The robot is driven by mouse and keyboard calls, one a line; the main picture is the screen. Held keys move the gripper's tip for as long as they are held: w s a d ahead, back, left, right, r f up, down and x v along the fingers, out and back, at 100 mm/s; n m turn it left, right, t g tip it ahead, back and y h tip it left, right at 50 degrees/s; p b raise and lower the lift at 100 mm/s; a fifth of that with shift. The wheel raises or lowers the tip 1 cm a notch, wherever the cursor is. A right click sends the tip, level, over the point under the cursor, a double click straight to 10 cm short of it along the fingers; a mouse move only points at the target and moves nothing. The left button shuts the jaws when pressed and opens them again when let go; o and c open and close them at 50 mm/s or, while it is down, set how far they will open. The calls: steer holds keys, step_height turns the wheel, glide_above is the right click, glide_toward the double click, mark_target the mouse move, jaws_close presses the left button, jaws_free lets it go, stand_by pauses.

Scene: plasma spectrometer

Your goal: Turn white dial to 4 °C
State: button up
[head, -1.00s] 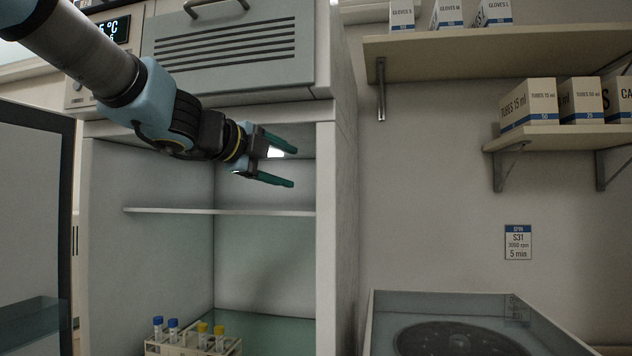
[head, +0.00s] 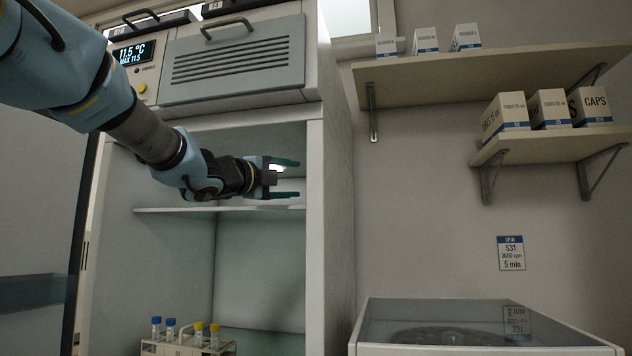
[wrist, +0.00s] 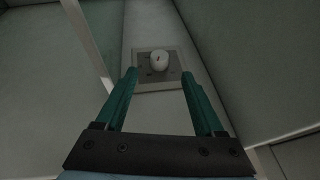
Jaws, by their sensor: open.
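The white dial (wrist: 159,60) shows in the wrist view, a round knob with a small red mark, set on a grey plate (wrist: 158,72) on a pale wall. It lies a little beyond my fingertips, between their lines, and nothing touches it. My gripper (wrist: 158,72) is open and empty, its two green fingers parallel. In the head view my gripper (head: 286,178) reaches into the upper part of the open cabinet (head: 314,230), above the shelf. The dial cannot be seen in the head view. The display (head: 133,53) on the cabinet reads 11.5 °C, with MAX 11.5 below.
A shelf board (head: 175,210) runs just below my gripper. A rack (head: 160,348) with several capped tubes stands lower in the cabinet. The open door (head: 35,230) is at the left. A centrifuge (head: 480,349) and box-laden shelves (head: 490,68) are at the right.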

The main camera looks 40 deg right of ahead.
steer(key=p+x, duration=0.2)
steer(key=x, duration=0.5)
steer(key=shift+w+d, duration=0.15)
steer(key=shift+d, duration=0.25)
jaws_close()
